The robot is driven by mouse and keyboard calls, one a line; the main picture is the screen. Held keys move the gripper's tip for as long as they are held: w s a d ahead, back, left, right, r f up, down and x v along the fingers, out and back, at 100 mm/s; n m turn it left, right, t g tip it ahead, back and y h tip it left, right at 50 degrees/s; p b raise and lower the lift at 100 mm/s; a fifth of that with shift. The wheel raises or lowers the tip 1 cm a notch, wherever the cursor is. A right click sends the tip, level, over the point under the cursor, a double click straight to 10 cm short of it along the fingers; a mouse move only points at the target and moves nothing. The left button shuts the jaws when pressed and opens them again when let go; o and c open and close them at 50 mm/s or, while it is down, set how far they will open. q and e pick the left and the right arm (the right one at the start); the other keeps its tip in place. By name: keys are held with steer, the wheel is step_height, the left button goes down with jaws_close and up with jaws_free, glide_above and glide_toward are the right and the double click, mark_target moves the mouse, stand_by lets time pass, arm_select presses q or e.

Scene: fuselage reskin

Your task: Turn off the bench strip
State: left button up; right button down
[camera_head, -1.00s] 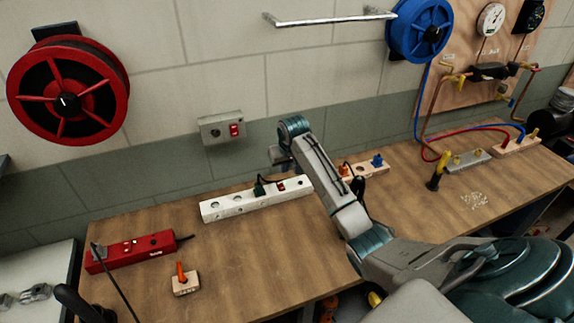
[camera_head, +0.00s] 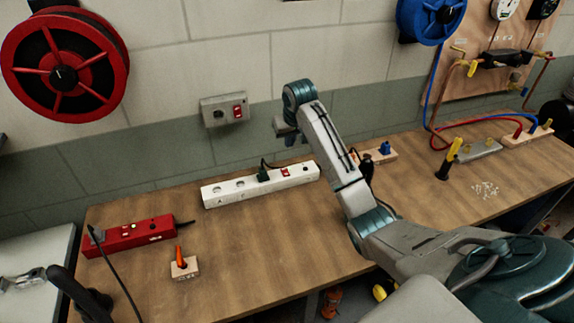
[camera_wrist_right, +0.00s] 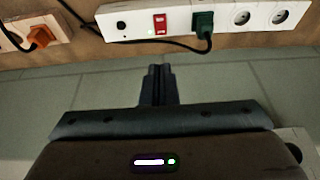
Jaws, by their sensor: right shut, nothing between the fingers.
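The white bench strip (camera_head: 240,188) lies along the back of the wooden bench, with a red rocker switch (camera_head: 285,172) near its right end and a dark green plug (camera_head: 263,175) beside the switch. In the right wrist view the strip (camera_wrist_right: 125,31) runs along the top, with its red switch (camera_wrist_right: 160,24), the green plug (camera_wrist_right: 203,24) and a small green light by the switch. My right gripper (camera_wrist_right: 157,70) is shut and empty; its tips point toward the strip below the switch, apart from it. In the head view my right gripper (camera_head: 284,132) hangs behind the strip.
A red power strip (camera_head: 130,236) and an orange-handled switch block (camera_head: 184,266) are at the left. A wall box (camera_head: 225,109) with a red switch is above the strip. A wooden block with plugs (camera_head: 378,155) is right of my forearm. The front middle of the bench is clear.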

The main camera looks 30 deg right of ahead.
mark_target(284, 169)
arm_select(q)
steer(key=shift+w+f, duration=0.25)
steer(key=shift+f, duration=0.45)
arm_select(e)
steer(key=shift+w, duration=0.35)
steer(key=shift+s, duration=0.1)
